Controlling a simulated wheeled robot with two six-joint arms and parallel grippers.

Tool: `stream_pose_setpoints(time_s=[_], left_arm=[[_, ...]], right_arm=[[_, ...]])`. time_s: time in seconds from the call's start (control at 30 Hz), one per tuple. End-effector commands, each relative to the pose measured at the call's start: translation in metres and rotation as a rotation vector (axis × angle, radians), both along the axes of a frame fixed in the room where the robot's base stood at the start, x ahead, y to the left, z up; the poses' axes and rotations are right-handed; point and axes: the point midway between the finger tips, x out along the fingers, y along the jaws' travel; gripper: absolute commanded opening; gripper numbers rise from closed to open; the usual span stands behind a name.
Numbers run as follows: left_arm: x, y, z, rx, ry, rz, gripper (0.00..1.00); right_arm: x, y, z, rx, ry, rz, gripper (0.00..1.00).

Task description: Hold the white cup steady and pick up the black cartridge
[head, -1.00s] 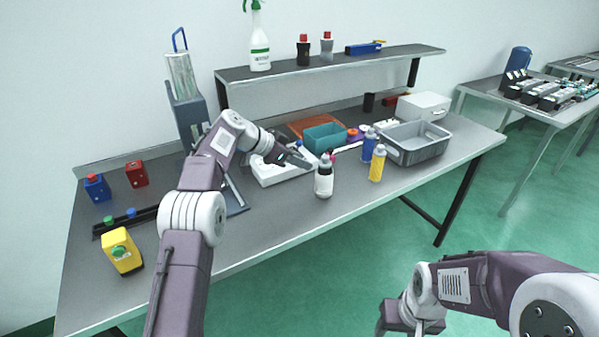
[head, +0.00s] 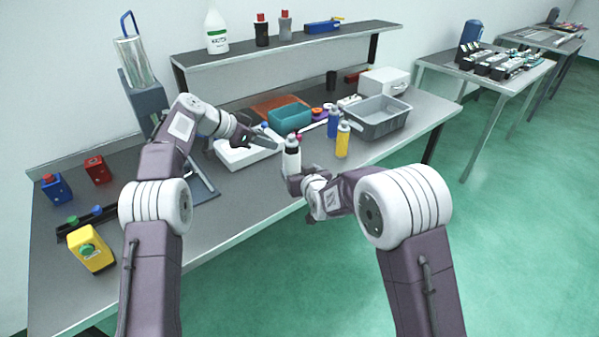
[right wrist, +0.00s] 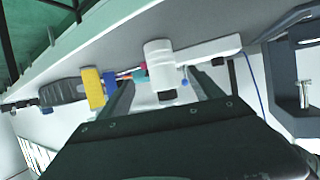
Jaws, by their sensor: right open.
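The white cup (head: 291,163) stands upright near the table's front edge, with the black cartridge (head: 292,142) showing as a dark part at its top. In the right wrist view the white cup (right wrist: 160,62) and the black cartridge (right wrist: 167,95) appear beyond and between my right fingers. My right gripper (head: 294,180) is open, close in front of the cup; whether it touches is unclear. My left gripper (head: 274,140) is just left of the cup's top, above the table; its finger gap is too small to read.
A blue bottle (head: 333,123) and a yellow bottle (head: 342,140) stand right of the cup. A shelf (head: 290,42) runs along the back. The front table edge lies close.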

Motion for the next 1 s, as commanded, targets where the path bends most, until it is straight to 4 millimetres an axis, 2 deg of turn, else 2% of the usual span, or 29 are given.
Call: stream_pose_setpoints(time_s=[0.17,0.6,0.73,0.97,1.0], left_arm=[[0.0,0.0,0.0,0.0,0.0,0.0,0.36],[0.0,0.0,0.0,0.0,0.0,0.0,0.36],[0.0,0.0,0.0,0.0,0.0,0.0,0.36],[0.0,0.0,0.0,0.0,0.0,0.0,0.36],[0.0,0.0,0.0,0.0,0.0,0.0,0.36]], right_arm=[[0.003,0.003,-0.002,-0.001,0.002,0.004,0.75],[0.071,0.02,-0.032,-0.001,0.002,0.004,0.75],[0.079,0.021,-0.035,-0.001,0.002,0.004,0.75],[0.08,0.022,-0.035,-0.001,0.002,0.004,0.75],[0.08,0.022,-0.035,-0.001,0.002,0.004,0.72]])
